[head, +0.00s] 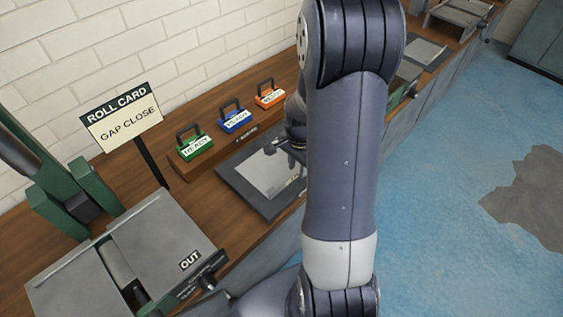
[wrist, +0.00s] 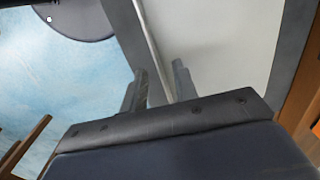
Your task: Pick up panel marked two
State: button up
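A flat pale grey panel (head: 268,172) lies on a dark tray (head: 234,182) on the wooden bench in the head view. No mark two can be read on it. The wrist view shows a broad pale surface (wrist: 225,45) inside a dark grey border, with a thin light edge along its left side. My gripper (head: 284,146) is low over the tray in the head view, partly hidden by my arm. In the wrist view, my gripper's two fingers (wrist: 161,88) stand apart, with the light edge running down between them. I cannot tell whether they touch it.
Green (head: 193,146), blue (head: 235,121) and orange (head: 270,97) handled blocks stand on a wooden ledge behind the tray. A sign reading ROLL CARD, GAP CLOSE (head: 122,119) and a roller machine (head: 160,240) marked OUT are at left.

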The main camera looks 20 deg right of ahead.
jog(key=shift+f, duration=0.4)
grip_shut()
